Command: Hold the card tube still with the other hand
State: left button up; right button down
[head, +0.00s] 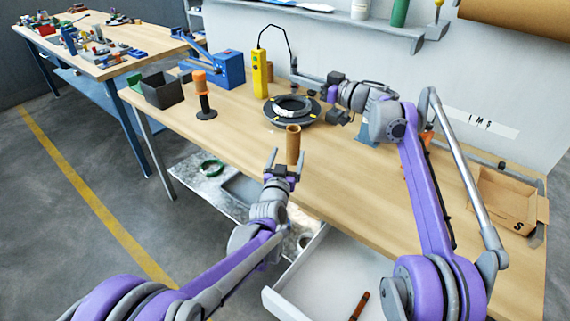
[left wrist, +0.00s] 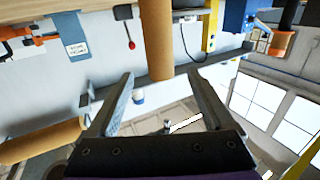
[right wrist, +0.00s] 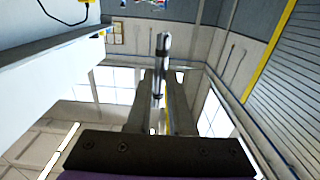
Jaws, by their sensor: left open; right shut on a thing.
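The brown card tube (head: 293,145) stands upright near the front edge of the bench in the head view. My left gripper (head: 286,158) is open just in front of it. In the left wrist view the tube (left wrist: 156,40) shows beyond and between the open fingers of the left gripper (left wrist: 163,88), with no clear contact. My right gripper (head: 332,97) is above the bench, to the right of the black ring (head: 271,112). In the right wrist view the right gripper (right wrist: 161,85) is shut on a slim metallic rod (right wrist: 162,50).
The black ring machine has a yellow control box (head: 260,74) beside it. An orange-topped stand (head: 200,85), a dark bin (head: 162,92) and a blue machine (head: 228,69) stand left. A cardboard box (head: 505,200) lies right. An open drawer (head: 325,285) juts out below the bench.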

aim_at(292, 142)
pick_arm(q)
jog(key=w, duration=0.2)
jog(key=w+d, duration=0.1)
jog(key=w, duration=0.4)
jog(key=shift+w+d, duration=0.15)
jog(key=shift+w, duration=0.1)
grip_shut()
dwell(1.0)
pick_arm(e)
notch_tip(292, 142, down, 10)
dwell(0.4)
jog(key=shift+s+d, duration=0.1)
